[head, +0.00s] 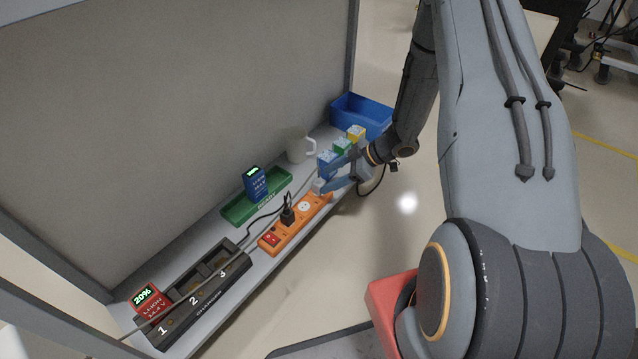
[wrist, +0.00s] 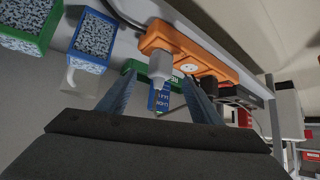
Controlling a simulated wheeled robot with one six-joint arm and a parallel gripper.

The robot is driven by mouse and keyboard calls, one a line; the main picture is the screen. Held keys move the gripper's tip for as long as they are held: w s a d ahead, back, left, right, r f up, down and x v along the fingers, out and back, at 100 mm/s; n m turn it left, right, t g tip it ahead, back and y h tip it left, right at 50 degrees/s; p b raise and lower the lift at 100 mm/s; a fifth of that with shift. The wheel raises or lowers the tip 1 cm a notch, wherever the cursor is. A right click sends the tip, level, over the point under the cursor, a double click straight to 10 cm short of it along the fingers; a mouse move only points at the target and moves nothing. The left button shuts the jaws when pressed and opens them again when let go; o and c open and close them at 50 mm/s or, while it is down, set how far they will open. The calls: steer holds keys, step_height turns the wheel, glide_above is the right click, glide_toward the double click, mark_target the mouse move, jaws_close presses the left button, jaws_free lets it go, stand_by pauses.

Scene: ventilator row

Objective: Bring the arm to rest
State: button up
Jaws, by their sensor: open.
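My gripper (head: 326,179) is open at the far end of the orange power strip (head: 283,232). In the wrist view its two fingers (wrist: 160,78) stand apart, with a pale grey plug-like piece (wrist: 163,60) showing between and beyond them. That piece sits at the strip's end (head: 318,186); I cannot tell whether a finger touches it. Nothing is held. My arm reaches out and down over the shelf (head: 262,270) from the right of the head view.
A white mug (head: 298,149), blue, green and yellow boxes (head: 342,146) and a blue bin (head: 362,114) stand near my gripper. A green tray (head: 238,212) holds a blue battery (head: 256,184). The floor right of the shelf is clear.

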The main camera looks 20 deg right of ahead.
steer(key=w+a+r+m+t+h+p, duration=0.15)
steer(key=w+r, duration=0.25)
steer(key=r, duration=0.4)
steer(key=w+a+r+t+h, duration=0.1)
steer(key=w+a+r+h, duration=0.2)
steer(key=r, duration=0.5)
steer(key=s+a+r+m+h, duration=0.35)
steer(key=a+r, duration=0.25)
steer(key=r, duration=0.5)
steer(key=s+a+r+m+g, duration=0.15)
steer(key=s+a+r, duration=0.25)
steer(key=s, duration=0.9)
steer(key=s+a+r+g+y, duration=0.1)
steer(key=s+a+r+g, duration=0.3)
steer(key=s, duration=0.8)
steer(key=s+a+r+m+g, duration=0.1)
steer(key=s+a+r, duration=0.3)
steer(key=s, duration=0.9)
steer(key=d+r+m+p, duration=0.2)
steer(key=d+r+p, duration=0.7)
steer(key=p, duration=0.8)
steer(key=d+r+m+h+p, duration=0.1)
steer(key=d+r+m+p, duration=0.2)
steer(key=d+r+p, duration=0.7)
step_height(320, 180, up, 6)
steer(key=p, duration=0.8)
steer(key=shift+w+f+m+h, duration=0.2)
steer(key=shift+f+m+h, duration=0.05)
steer(key=shift+m+h, duration=0.1)
